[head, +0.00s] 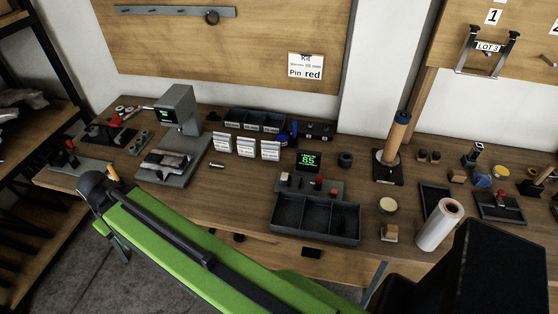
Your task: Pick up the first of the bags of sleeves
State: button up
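Three small upright bags with white printed labels stand in a row on the workbench, left of centre: the left bag (221,144), the middle bag (245,147) and the right bag (270,150). They appear to be the bags of sleeves, but their print is too small to read. They stand apart from one another, just in front of a dark bin row. My green arm crosses the foreground below them, clear of the bags. My gripper's fingers cannot be made out in this view.
A grey press-like machine (178,108) stands left of the bags. The dark compartment bin (252,115) is behind them. A green-lit display (309,160) and an empty three-part tray (316,218) are to the right. A small metal cylinder (216,166) lies in front.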

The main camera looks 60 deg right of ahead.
aim_at(270, 151)
jog(key=z, duration=0.15)
jog(key=i, duration=0.9)
jog(key=u, duration=0.05)
